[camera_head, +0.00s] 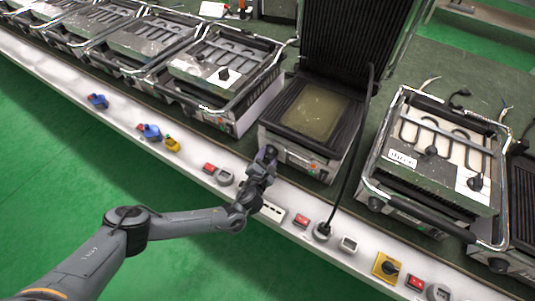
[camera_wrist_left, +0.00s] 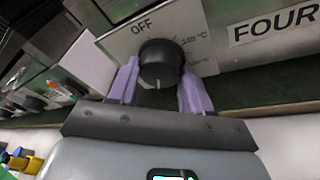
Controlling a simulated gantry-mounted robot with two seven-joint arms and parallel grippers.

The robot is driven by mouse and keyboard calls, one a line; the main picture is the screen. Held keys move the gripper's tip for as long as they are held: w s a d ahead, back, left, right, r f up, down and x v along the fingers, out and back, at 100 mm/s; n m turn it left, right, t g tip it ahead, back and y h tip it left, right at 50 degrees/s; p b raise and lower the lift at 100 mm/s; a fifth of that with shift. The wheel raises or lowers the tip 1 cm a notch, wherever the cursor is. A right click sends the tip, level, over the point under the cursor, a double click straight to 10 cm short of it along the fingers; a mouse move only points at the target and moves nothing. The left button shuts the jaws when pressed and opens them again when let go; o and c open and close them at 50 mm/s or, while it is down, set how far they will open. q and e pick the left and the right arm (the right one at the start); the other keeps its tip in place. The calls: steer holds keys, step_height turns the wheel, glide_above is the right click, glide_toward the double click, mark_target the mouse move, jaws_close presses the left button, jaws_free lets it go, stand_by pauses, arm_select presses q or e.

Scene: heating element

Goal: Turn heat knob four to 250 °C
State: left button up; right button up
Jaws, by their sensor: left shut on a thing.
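Heat knob four (camera_wrist_left: 160,62) is a round black knob on a light panel. "OFF" is printed above it to the left and temperature marks in °C to its right. The "FOUR" label (camera_wrist_left: 278,24) is on the panel at right. My left gripper (camera_wrist_left: 159,80) has its two pale purple fingers on either side of the knob and is shut on it. The exact knob setting is hard to read. In the head view my left gripper (camera_head: 267,154) is at the front of the open grill (camera_head: 315,108), hiding the knob there. My right gripper is not in view.
A white ledge (camera_head: 185,165) runs along the bench with red switches (camera_head: 301,220), sockets and blue plugs (camera_head: 150,131). A black cable (camera_head: 352,155) hangs to a socket right of my gripper. Other grills stand on both sides. Green floor in front is clear.

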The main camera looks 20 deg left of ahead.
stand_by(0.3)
arm_select(q)
steer(key=o, duration=1.1)
steer(key=shift+c, duration=0.2)
steer(key=shift+s+r+p, duration=0.2)
steer(key=shift+s+p, duration=0.4)
steer(key=s+r+p, duration=0.1)
steer(key=s+p, duration=0.3)
steer(key=s, duration=0.5)
steer(key=shift+s+d+r, duration=0.2)
steer(key=shift+s+d, duration=0.05)
steer(key=shift+d, duration=0.1)
